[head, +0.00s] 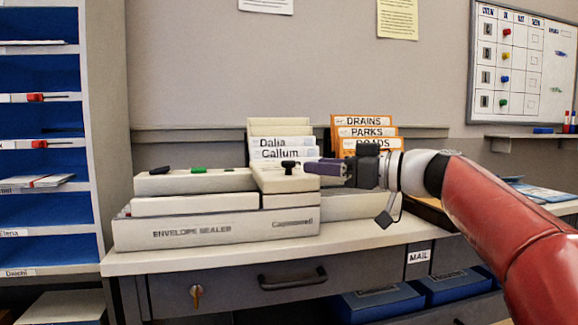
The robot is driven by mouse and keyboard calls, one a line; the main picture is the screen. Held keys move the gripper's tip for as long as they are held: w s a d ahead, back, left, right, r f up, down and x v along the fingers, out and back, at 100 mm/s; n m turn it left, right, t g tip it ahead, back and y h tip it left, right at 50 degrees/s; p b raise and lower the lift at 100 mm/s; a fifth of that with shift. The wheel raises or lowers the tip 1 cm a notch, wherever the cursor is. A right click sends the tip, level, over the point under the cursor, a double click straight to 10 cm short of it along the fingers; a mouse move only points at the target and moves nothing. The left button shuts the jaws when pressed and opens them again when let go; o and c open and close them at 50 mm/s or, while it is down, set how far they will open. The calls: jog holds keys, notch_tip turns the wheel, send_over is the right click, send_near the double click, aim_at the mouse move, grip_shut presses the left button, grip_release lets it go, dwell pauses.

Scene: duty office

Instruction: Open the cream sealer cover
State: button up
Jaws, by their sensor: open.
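The cream envelope sealer (264,227) stands on the desk at the middle left in the head view, its front lettered "ENVELOPE SEALER". Its cream cover (284,181) is a raised block on the right part of the top and appears down. A small black knob (290,167) stands on the cover. My gripper (312,169) comes in from the right, pointing left, with its fingers close to the knob and the cover's right end. The fingers are open and nothing shows held. I cannot tell whether they touch the knob or cover.
Cream file cards labelled Dalia and Callum (283,146) and orange folders (364,132) stand behind the sealer. A blue pigeonhole shelf (40,160) is at the left. A drawer with a black handle (292,278) is below. Bare desk top (420,231) shows at the front right.

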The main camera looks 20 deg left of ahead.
aim_at(294, 162)
jog(key=shift+w+a, duration=0.2)
jog(key=shift+a, duration=0.4)
jog(key=p+x, duration=0.1)
jog(key=x, duration=0.6)
jog(key=shift+r, duration=0.15)
jog(key=shift+c, duration=0.3)
grip_shut()
